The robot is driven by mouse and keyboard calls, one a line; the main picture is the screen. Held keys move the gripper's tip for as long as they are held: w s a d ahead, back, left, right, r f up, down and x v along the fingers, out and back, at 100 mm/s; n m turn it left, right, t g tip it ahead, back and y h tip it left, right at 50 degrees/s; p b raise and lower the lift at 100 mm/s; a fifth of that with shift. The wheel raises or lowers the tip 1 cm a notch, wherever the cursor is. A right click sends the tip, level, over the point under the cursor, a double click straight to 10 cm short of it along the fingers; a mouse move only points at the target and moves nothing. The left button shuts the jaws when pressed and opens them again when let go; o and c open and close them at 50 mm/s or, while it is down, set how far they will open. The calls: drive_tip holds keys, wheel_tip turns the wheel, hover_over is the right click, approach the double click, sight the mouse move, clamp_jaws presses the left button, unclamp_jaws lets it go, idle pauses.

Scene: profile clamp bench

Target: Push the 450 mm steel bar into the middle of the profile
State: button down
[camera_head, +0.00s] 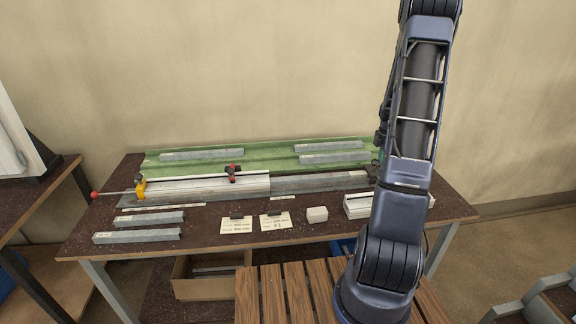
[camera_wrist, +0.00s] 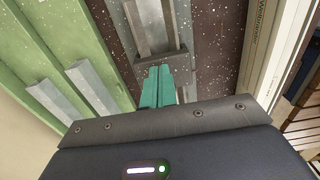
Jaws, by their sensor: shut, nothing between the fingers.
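The long metal profile (camera_head: 205,188) lies along the bench with a red-knobbed clamp (camera_head: 232,173) on it. A grey steel length (camera_head: 318,183) continues its line at the right. In the wrist view a pale bar-like strip (camera_wrist: 150,22) lies between the grey walls of a channel; I cannot tell whether it is the 450 mm bar. My gripper (camera_wrist: 158,86) has teal fingers, shut and empty, just off the near end of this channel. I cannot tell whether they touch it. In the head view my arm mostly hides the gripper at the bench's right end.
A green tray (camera_head: 255,148) behind the profile holds several grey bars (camera_head: 202,154). Two bars (camera_head: 137,236) lie at front left. Label cards (camera_head: 275,221), a small pale block (camera_head: 317,214) and a long white box (camera_head: 358,207) stand in front. A yellow stop (camera_head: 141,188) is at left.

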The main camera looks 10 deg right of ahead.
drive_tip(key=shift+a, duration=18.4)
drive_tip(key=shift+d, duration=0.1)
drive_tip(key=shift+d+r, duration=0.1)
drive_tip(key=shift+d, duration=0.6)
